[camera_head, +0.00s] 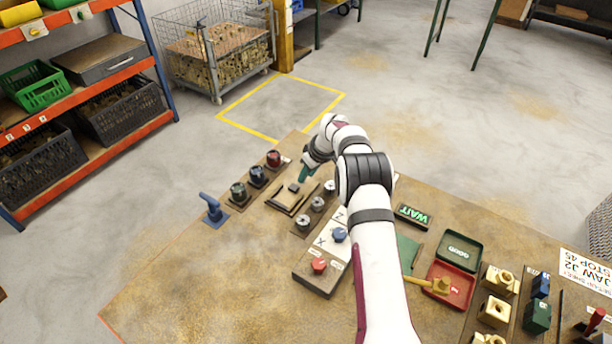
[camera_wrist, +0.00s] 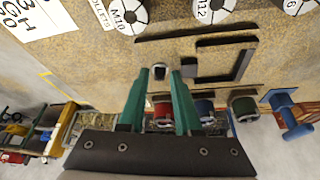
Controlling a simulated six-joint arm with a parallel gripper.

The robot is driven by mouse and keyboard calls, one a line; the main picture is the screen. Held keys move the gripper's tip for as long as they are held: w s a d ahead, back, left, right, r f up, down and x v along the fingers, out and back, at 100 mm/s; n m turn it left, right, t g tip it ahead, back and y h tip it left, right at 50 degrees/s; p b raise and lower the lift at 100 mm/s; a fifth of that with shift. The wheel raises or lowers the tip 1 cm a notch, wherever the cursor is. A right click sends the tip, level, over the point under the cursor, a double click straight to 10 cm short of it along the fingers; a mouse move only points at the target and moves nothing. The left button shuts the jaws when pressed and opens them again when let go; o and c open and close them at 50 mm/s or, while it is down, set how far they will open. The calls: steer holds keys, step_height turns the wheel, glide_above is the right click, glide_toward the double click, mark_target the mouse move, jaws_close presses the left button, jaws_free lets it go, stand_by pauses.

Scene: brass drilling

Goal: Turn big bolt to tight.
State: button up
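My gripper (camera_head: 304,174) has green fingers and points down over the back part of the bench. In the wrist view its two fingers (camera_wrist: 160,74) are apart. A small grey piece with a pale end, possibly a bolt head (camera_wrist: 159,72), shows between the fingertips, with gaps at its sides; I cannot tell its depth or whether it is the big bolt. Beside it is a dark block (camera_wrist: 188,67) at a dark-edged fixture (camera_wrist: 245,65). The fixture also shows in the head view (camera_head: 282,205), left of my gripper. No tight mark is readable.
Red (camera_head: 274,159), dark blue (camera_head: 257,175) and green (camera_head: 238,191) pots line the back edge, near a blue lever-like stand (camera_head: 213,210). Round metal collets (camera_head: 304,222) stand in front, near a red knob (camera_head: 318,266) and blue knob (camera_head: 339,234). The front-left bench is clear.

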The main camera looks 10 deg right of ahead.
steer(key=shift+x, duration=0.8)
jaws_close()
steer(key=shift+a, duration=0.1)
steer(key=m, duration=0.2)
steer(key=m+h, duration=0.1)
steer(key=shift+s+a+m, duration=0.1)
steer(key=shift+a+m, duration=0.15)
steer(key=shift+m, duration=0.15)
steer(key=shift+a+m+h, duration=0.25)
steer(key=shift+m+h, duration=0.65)
steer(key=shift+m, duration=0.9)
